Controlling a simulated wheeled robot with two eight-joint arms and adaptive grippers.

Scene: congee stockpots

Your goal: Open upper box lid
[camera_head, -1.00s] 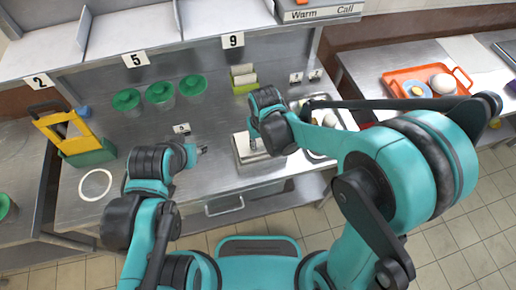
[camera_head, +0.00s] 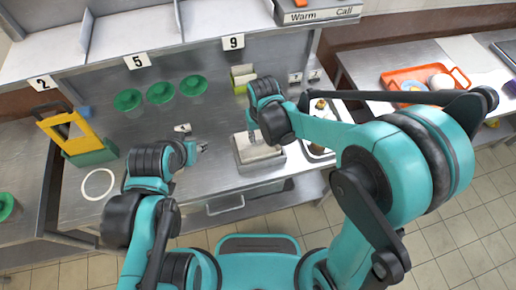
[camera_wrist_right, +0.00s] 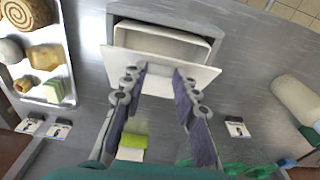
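The box (camera_head: 259,158) is a small grey metal box on the counter, in front of the middle of my view. In the right wrist view its pale, open-looking inside (camera_wrist_right: 165,42) shows beyond a flat white lid (camera_wrist_right: 125,62). The lid appears raised and shifted off the rim. My right gripper (camera_head: 252,138) is above the box. In the wrist view its fingertips (camera_wrist_right: 160,77) are on both sides of a pale piece at the lid, seemingly gripping it. My left gripper (camera_head: 203,148) is over the counter left of the box; its fingers are too small to judge.
A metal tray with food (camera_wrist_right: 40,50) lies beside the box. Green-lidded containers (camera_head: 160,93) sit at the back, and a yellow-green stand (camera_head: 75,135) is at the left. A white ring (camera_head: 98,184) marks the counter. An orange tray (camera_head: 459,76) is on the right table.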

